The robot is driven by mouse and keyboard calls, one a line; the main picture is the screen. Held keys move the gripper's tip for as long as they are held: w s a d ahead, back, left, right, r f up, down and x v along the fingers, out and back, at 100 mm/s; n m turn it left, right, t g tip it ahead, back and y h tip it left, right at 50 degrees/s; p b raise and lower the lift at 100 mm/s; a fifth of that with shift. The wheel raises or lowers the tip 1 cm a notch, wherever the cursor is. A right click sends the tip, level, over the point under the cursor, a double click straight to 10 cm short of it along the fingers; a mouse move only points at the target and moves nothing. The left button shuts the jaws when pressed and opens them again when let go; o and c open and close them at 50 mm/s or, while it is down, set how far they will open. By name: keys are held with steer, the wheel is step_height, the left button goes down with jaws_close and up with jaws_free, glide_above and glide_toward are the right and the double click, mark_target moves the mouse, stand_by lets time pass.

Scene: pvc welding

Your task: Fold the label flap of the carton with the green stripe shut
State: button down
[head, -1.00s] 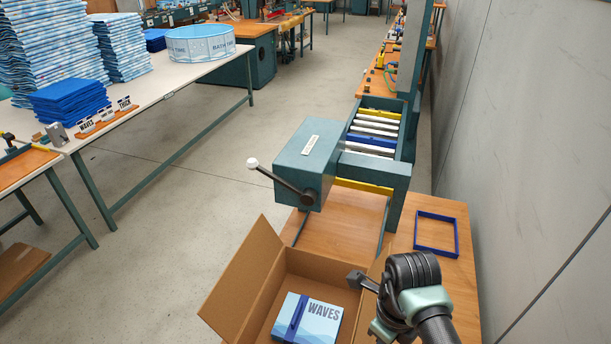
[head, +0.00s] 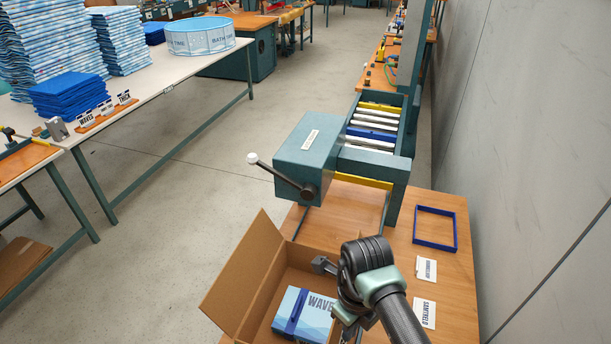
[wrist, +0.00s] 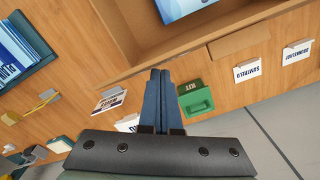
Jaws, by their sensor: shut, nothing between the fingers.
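An open cardboard carton (head: 245,285) stands at the bottom of the head view, with its left flap tilted outward. A blue-and-white WAVES pack (head: 303,313) lies inside it, partly hidden by my arm. I cannot make out a green stripe on this carton. The wrist view shows a cardboard wall (wrist: 190,48) at the top and a brown flap-like panel (wrist: 239,42) beside it. My gripper (wrist: 158,80) is shut and empty, its fingertips near that cardboard edge. In the head view my arm covers the carton's right side, so the flap there is hidden.
A green KIT item (wrist: 195,98) lies just right of my fingers. White name cards (head: 426,270) stand on the wooden table (head: 400,240), near a blue rectangular frame (head: 435,229). A teal machine with a lever (head: 310,155) stands behind the carton. A wall is on the right.

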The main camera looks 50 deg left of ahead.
steer(key=s+a, duration=0.4)
steer(key=a, duration=0.2)
stand_by(0.7)
steer(key=shift+f, duration=0.15)
stand_by(0.3)
steer(key=shift+f+b, duration=2.25)
steer(key=shift+f, duration=0.65)
steer(key=shift+r, duration=0.1)
step_height(320, 180, up, 10)
steer(key=p, duration=0.7)
steer(key=shift+p, duration=0.3)
